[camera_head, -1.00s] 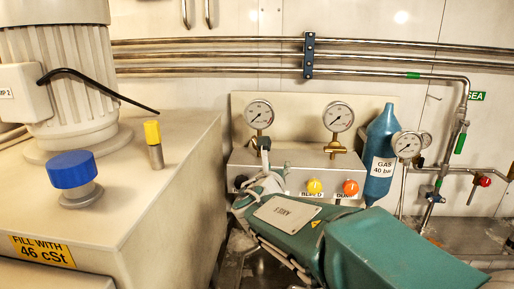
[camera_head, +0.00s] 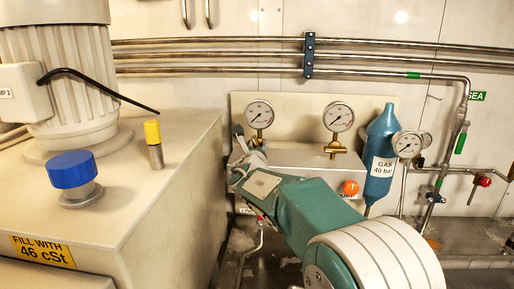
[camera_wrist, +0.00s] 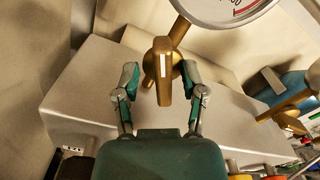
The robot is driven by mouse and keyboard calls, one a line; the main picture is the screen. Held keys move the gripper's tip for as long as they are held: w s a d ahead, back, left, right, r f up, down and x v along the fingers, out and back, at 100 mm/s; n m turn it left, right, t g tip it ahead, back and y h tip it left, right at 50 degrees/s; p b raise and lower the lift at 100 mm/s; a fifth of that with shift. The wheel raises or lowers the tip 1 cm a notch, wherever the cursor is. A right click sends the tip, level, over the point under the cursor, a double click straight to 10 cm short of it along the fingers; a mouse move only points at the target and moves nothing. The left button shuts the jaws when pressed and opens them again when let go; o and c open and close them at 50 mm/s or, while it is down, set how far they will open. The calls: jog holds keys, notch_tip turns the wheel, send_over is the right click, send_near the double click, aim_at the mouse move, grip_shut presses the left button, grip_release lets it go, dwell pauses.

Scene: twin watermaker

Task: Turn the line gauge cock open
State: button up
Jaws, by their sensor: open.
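The gauge cock (camera_wrist: 163,70) is a brass body with a flat lever bearing a white stripe, below a round white gauge (camera_wrist: 228,8) in the wrist view. Its lever points down the picture. My gripper (camera_wrist: 164,78) is open, with one finger on each side of the lever and visible gaps between. In the head view my gripper (camera_head: 247,145) is at the left gauge (camera_head: 259,114) on the grey box; the cock there is largely hidden behind it.
A second gauge (camera_head: 338,117) on a brass fitting stands to the right. An orange knob (camera_head: 350,188) is on the box front, and a blue gas bottle (camera_head: 381,150) stands beside it. A large tank with a blue cap (camera_head: 72,170) fills the left side.

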jog(key=shift+w, duration=0.25)
jog(key=shift+d, duration=0.1)
jog(key=shift+c, duration=0.3)
grip_shut()
jog(key=shift+m, duration=0.3)
jog(key=shift+f+m, duration=0.1)
jog(key=shift+m, duration=2.4)
